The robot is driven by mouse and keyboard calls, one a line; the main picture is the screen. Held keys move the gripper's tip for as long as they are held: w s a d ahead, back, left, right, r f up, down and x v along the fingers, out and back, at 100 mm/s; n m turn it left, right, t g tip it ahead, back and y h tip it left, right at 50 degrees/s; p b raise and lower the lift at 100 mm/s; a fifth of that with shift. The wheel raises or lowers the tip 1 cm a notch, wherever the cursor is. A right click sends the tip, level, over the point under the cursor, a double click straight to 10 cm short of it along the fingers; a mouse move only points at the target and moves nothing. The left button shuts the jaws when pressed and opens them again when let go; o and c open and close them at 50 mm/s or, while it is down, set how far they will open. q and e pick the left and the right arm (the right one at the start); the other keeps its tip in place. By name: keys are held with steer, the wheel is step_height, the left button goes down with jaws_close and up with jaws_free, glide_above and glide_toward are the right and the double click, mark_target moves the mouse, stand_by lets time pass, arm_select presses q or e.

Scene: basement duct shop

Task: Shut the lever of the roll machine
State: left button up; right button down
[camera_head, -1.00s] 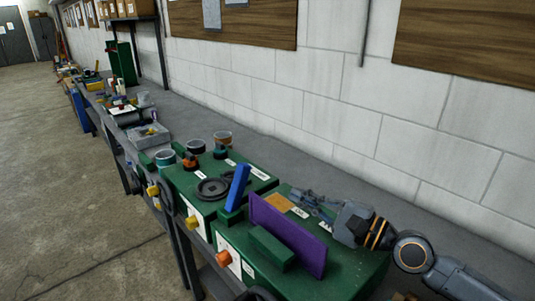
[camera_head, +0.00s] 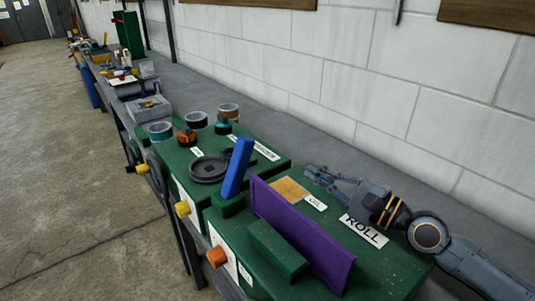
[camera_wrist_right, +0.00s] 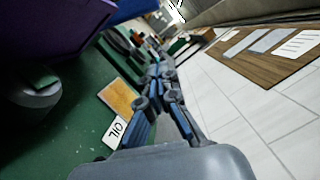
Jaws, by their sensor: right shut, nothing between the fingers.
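The roll machine is a green box (camera_head: 388,265) with a ROLL label (camera_head: 364,231) in the near part of the head view. A blue lever (camera_head: 237,168) stands tilted at its far-left end, just beyond a purple plate (camera_head: 300,232). A green block (camera_head: 277,248) sits in front of the plate. My right gripper (camera_head: 313,174) is shut and empty over the wall side of the machine top, beyond the purple plate and apart from the blue lever. In the right wrist view, its closed fingers (camera_wrist_right: 159,72) point along the bench. My left gripper is not in view.
An orange-tan pad (camera_head: 290,189) and an OIL label (camera_head: 314,202) lie near my right fingers. A second green machine (camera_head: 266,172) with a dark handwheel (camera_head: 210,168) and jars stands beyond. The white block wall (camera_head: 400,90) borders the grey bench at the right.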

mark_target(236, 172)
steer(key=w+a+r+p, duration=0.2)
steer(key=w+a+p, duration=0.2)
steer(key=a+p, duration=0.6)
steer(key=shift+a+r+p, duration=0.3)
steer(key=shift+r+p, duration=0.1)
steer(key=shift+p, duration=0.35)
steer(key=shift+w, duration=0.15)
